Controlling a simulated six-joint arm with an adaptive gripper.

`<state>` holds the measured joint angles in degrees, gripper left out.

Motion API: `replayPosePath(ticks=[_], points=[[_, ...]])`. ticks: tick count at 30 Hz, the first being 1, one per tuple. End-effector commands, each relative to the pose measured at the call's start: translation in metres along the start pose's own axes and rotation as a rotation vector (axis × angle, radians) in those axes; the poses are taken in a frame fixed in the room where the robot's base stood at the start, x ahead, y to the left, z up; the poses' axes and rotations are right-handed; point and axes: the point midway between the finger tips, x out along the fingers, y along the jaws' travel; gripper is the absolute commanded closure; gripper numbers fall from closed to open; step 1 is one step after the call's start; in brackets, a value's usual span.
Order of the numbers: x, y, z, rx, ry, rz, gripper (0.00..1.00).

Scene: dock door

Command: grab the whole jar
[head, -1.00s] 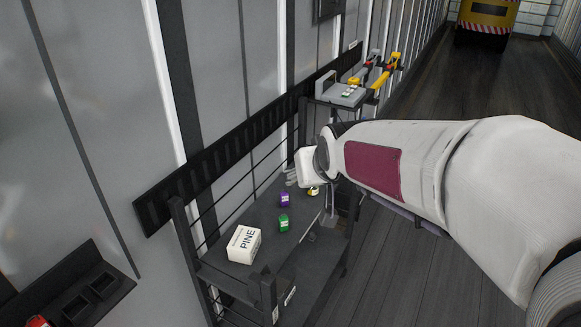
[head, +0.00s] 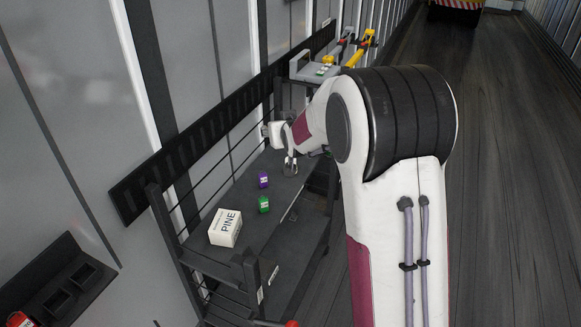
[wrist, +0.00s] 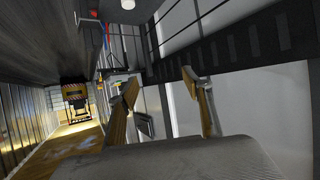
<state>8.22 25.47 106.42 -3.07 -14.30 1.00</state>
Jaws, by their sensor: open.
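A small purple labelled container (head: 263,180) and a small green labelled container (head: 264,204) stand on the dark shelf top (head: 243,225) in the head view. I cannot tell which of them, if either, is the jar. My gripper (head: 290,166) is above the far part of the shelf, beyond the purple container and apart from it. In the wrist view my gripper (wrist: 159,82) has its two fingers spread with nothing between them. The yellow-labelled item seen earlier near the gripper does not show now.
A white box marked PINE (head: 225,228) sits at the shelf's near end. A black rail (head: 215,120) runs along the wall behind the shelf. A grey stand with yellow parts (head: 316,68) is beyond it. The floor (head: 500,180) to the right is open.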

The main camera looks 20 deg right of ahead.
Motion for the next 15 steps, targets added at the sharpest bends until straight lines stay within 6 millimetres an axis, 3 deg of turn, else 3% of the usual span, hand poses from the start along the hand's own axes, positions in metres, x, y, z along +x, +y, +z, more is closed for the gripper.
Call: replayPosePath(ticks=[3, 15], points=[[0.026, 0.006, 0.007, 0.002, 0.028, 0.005, 0.50], [0.102, 0.023, 0.034, 0.010, 0.141, 0.017, 0.50]])
